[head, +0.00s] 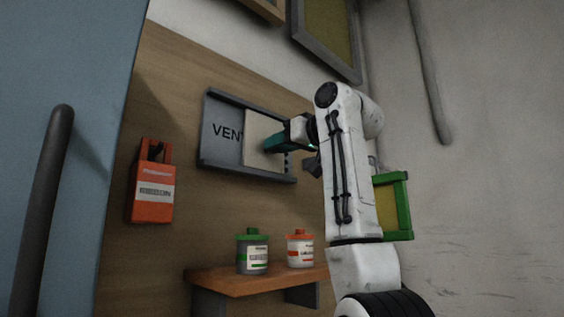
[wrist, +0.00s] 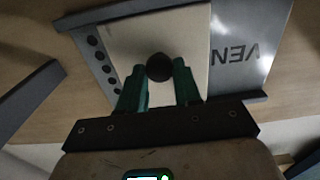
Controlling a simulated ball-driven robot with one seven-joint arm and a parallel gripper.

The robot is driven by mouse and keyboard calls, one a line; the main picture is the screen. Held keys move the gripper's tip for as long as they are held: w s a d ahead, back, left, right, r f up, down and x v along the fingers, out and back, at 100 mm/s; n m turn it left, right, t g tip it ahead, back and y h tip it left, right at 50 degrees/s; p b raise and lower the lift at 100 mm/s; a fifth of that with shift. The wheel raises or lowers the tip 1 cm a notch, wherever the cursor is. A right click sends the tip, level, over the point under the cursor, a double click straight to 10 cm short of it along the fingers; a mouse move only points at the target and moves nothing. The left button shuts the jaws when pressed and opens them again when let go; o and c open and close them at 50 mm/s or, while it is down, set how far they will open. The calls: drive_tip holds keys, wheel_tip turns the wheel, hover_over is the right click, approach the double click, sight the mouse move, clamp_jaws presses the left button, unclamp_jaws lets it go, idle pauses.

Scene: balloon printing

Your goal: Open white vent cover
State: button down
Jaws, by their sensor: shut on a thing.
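The white vent cover (head: 262,141) is a square plate in a grey vent frame (head: 217,163) on the wooden wall panel. It sits over the middle-right part of the frame, with the letters "VEN" bare to its left in the head view. The wrist view shows the cover (wrist: 130,40) with a dark round knob (wrist: 159,67) on it. My gripper (wrist: 160,80) has its green fingers on both sides of the knob, shut on it. In the head view my gripper (head: 280,144) reaches the cover from the right. A row of dark holes (wrist: 103,60) shows beside the cover.
An orange box (head: 153,190) hangs on the panel at left. A wooden shelf (head: 225,284) below holds a green-lidded jar (head: 252,252) and an orange-lidded jar (head: 299,248). A green frame (head: 407,205) is behind my arm. A blue door (head: 85,90) with a dark handle stands at far left.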

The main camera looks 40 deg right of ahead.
drive_tip(key=a+b, duration=0.1)
drive_tip(key=a, duration=0.7)
drive_tip(key=shift+s+a, duration=0.15)
drive_tip(key=shift+a, duration=0.25)
drive_tip(key=c, duration=0.8)
unclamp_jaws()
drive_tip(key=b, duration=0.4)
approach(251, 134)
drive_tip(key=s+a+f, duration=0.3)
drive_tip(key=s+a, duration=0.1)
drive_tip(key=s, duration=0.2)
drive_tip(key=shift+s+d+r, duration=0.1)
drive_tip(key=shift+d+r, duration=0.05)
